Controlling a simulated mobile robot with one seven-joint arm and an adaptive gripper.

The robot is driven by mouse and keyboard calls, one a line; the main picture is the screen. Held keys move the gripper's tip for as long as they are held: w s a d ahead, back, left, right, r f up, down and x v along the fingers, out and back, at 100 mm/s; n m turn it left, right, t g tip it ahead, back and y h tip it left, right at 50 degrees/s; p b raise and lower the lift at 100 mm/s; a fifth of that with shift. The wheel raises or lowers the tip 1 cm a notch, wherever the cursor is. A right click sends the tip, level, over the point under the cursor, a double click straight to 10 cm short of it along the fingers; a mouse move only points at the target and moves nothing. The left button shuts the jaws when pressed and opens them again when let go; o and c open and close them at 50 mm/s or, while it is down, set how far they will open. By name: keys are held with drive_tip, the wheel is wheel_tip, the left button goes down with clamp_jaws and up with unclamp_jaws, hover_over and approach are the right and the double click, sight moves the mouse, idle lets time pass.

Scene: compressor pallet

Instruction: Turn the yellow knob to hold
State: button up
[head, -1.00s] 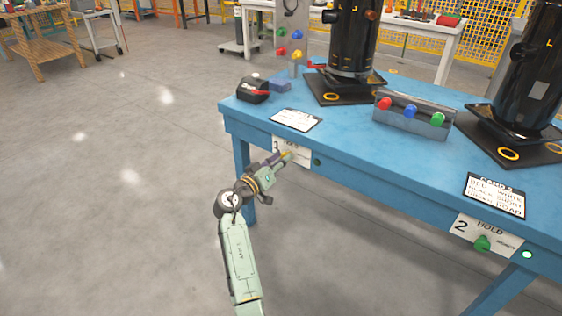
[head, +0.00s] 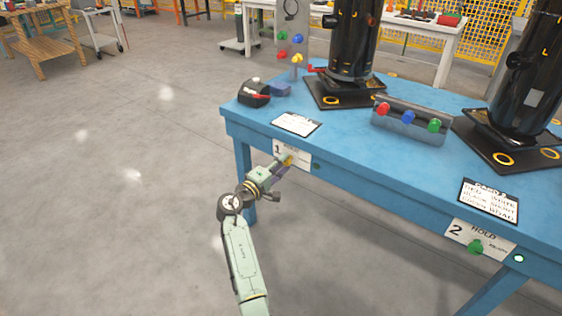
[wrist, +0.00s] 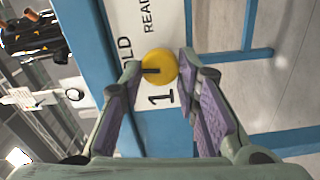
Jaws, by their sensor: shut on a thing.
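The yellow knob (wrist: 162,62) sits on a white plate marked 1 (wrist: 147,28), on the front edge of the blue table. The plate shows part of the word HOLD at the knob's left and READ at its upper side in the wrist view. A dark pointer mark on the knob points left in that view, toward HOLD. My gripper (wrist: 160,70) is shut on the knob, one finger on each side. In the head view, my gripper (head: 283,167) reaches the plate, and only a bit of the knob (head: 289,160) shows.
The blue table (head: 345,160) carries black compressors (head: 352,45), a grey box with coloured knobs (head: 410,122) and a printed card (head: 297,124). A second plate (head: 480,240) with a green knob (head: 475,247) is at the right. Floor left of the table is clear.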

drive_tip(key=shift+w+r+n+p, duration=0.1)
drive_tip(key=shift+r+n+p, duration=0.15)
drive_tip(key=shift+n, duration=0.45)
drive_tip(key=shift+f, duration=0.1)
drive_tip(key=o, duration=1.2)
drive_tip(key=shift+f, duration=0.15)
drive_tip(key=shift+c, duration=0.2)
drive_tip(key=v, duration=1.2)
